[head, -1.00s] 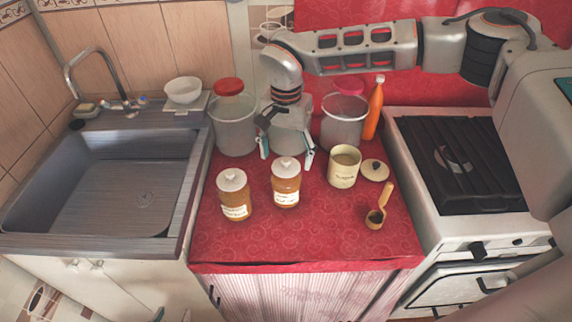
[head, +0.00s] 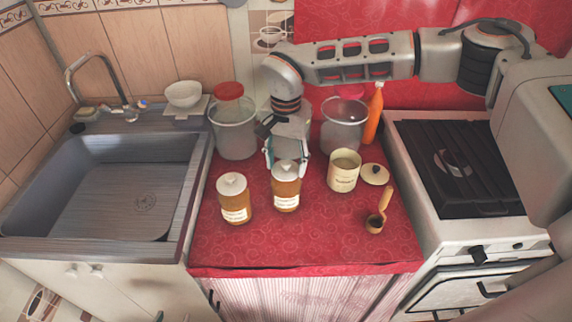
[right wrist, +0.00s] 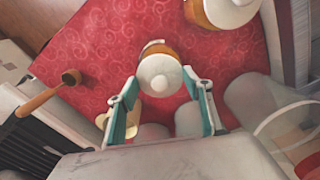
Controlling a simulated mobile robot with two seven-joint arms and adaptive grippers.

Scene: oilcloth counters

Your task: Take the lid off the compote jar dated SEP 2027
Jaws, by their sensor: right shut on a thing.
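Two amber compote jars with white knobbed lids and pale labels stand on the red counter. The left jar (head: 235,208) has its lid (head: 232,184) on. My right gripper (head: 287,161) is at the right jar (head: 286,195) and is shut on that jar's white lid (head: 285,169), which sits on the jar. In the right wrist view the lid (right wrist: 160,76) is between the two teal-padded fingers, and the left jar (right wrist: 225,12) is at the top right. The label dates are too small to read. My left gripper is not in view.
A cream canister (head: 343,172), its lid (head: 375,174) and a wooden scoop (head: 380,212) lie to the right. Two large clear jars (head: 235,132) (head: 342,130) and an orange bottle (head: 374,115) stand behind. The sink is left, the stove right. The counter front is clear.

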